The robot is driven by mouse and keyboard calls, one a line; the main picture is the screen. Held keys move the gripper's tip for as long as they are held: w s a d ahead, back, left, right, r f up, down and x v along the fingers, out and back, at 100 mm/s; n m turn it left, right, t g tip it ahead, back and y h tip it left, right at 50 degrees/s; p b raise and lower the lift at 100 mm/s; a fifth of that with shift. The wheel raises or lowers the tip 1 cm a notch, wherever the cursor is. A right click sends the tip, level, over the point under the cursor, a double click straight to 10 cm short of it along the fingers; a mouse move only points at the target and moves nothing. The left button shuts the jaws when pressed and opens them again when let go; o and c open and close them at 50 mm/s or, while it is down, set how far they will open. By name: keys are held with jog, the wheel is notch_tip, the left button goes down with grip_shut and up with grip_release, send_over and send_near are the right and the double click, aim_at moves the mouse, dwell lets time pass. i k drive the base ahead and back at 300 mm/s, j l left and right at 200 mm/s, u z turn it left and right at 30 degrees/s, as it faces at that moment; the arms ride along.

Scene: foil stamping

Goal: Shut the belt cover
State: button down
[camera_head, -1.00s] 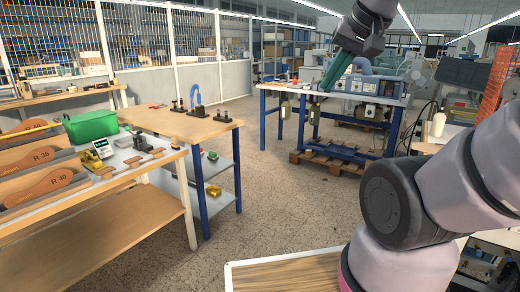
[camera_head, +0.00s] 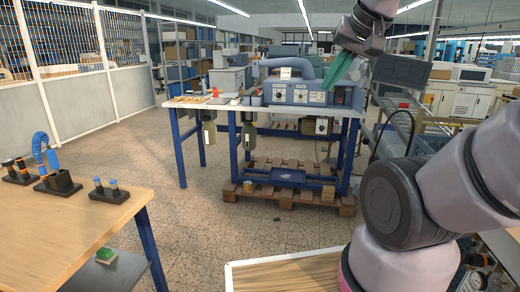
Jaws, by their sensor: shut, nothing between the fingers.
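My gripper (camera_head: 341,70) is at the top right of the head view, with long green fingers pointing down and left. It is shut and empty. Behind it in the picture is a blue-grey machine (camera_head: 300,92) with a control panel and a curved blue hose-like part, standing on a blue-legged table (camera_head: 245,107). I cannot pick out a belt cover with certainty. The gripper hides part of the machine's right end.
A wooden pallet (camera_head: 250,197) lies under the machine table. A wooden bench (camera_head: 75,222) with small dark stands is at the lower left. A wire shelf (camera_head: 398,118) stands right of the machine. Speckled floor (camera_head: 200,215) between bench and machine table is clear.

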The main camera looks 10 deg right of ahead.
aim_at(360, 96)
jog(key=i+l+z, duration=0.1)
jog(key=i+z, duration=0.15)
jog(key=i, duration=0.45)
jog(key=i+z, duration=0.2)
jog(key=i, duration=0.5)
jog(key=i+j+z, duration=0.25)
jog(key=i, duration=0.45)
jog(key=i+z, duration=0.15)
jog(key=i, duration=0.45)
jog(key=i+z, duration=0.15)
jog(key=i, duration=0.45)
jog(key=i+j+z, duration=0.2)
jog(key=i, duration=0.4)
jog(key=i+z, duration=0.25)
jog(key=k, duration=0.05)
